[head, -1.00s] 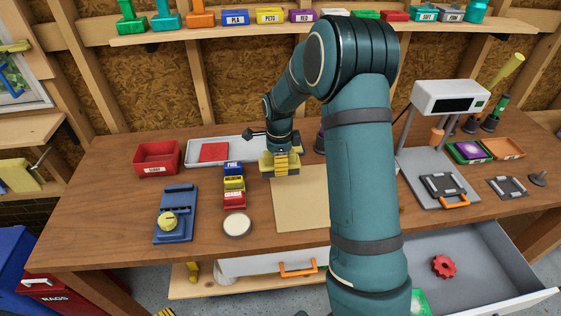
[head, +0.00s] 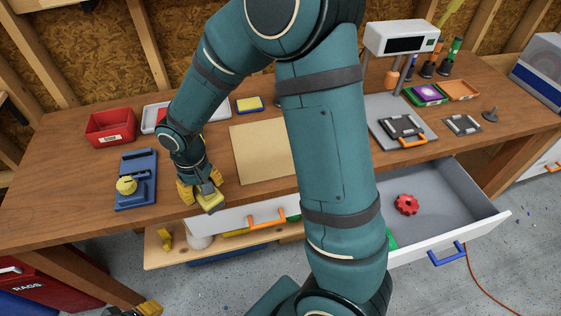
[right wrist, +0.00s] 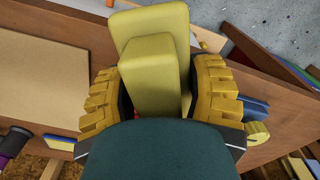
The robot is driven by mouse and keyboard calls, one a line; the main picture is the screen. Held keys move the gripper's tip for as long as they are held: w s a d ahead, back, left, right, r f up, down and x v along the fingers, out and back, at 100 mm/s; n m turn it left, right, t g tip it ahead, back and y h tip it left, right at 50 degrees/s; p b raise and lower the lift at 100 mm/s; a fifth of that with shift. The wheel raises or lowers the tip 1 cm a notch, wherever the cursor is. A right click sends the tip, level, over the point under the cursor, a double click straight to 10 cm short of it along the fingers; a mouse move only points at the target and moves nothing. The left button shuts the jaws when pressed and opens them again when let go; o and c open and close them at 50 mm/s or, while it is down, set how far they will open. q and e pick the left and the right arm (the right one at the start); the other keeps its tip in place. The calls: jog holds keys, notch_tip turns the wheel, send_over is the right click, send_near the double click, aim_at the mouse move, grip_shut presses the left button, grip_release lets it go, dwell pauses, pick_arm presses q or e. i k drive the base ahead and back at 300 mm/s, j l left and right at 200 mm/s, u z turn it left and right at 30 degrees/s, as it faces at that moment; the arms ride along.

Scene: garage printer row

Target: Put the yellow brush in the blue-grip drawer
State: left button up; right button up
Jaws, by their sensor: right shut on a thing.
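My right gripper (head: 203,197) is at the table's front edge, left of the cardboard sheet, pointing down. It is shut on a blocky yellow thing, which I take for the yellow brush (head: 211,202). In the right wrist view the brush (right wrist: 154,62) sits between the ribbed yellow fingers (right wrist: 155,95), its near part hidden by my wrist. The blue-grip drawer (head: 482,215) stands open at the right, its blue grip (head: 447,253) in front. A red knob (head: 407,204) lies inside, and my arm hides its left part. My left gripper (head: 147,308) barely shows at the bottom edge.
An orange-grip drawer (head: 232,216) is under the table's front edge. A blue device (head: 137,180), a red bin (head: 110,127), a cardboard sheet (head: 262,153) and a yellow-and-blue block (head: 250,104) lie on the table. A printer (head: 400,40) stands at the right.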

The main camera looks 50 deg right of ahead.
aim_at(439, 203)
jog(key=k+l, duration=0.1)
jog(key=k, duration=0.2)
jog(key=k+l+u, duration=0.1)
jog(key=k, duration=0.2)
jog(key=k+l+u, duration=0.15)
jog(key=k+l, duration=0.65)
jog(key=k+l+u, duration=0.15)
jog(key=l, duration=0.3)
jog(key=k+l, duration=0.25)
jog(key=k+l+u, duration=0.1)
jog(key=k+l, duration=0.15)
jog(key=l, duration=0.6)
jog(key=k+l+u, duration=0.1)
jog(key=l, duration=0.3)
jog(key=k+l, duration=0.1)
jog(key=l, duration=0.25)
jog(key=k+l+u, duration=0.1)
jog(key=l, duration=0.25)
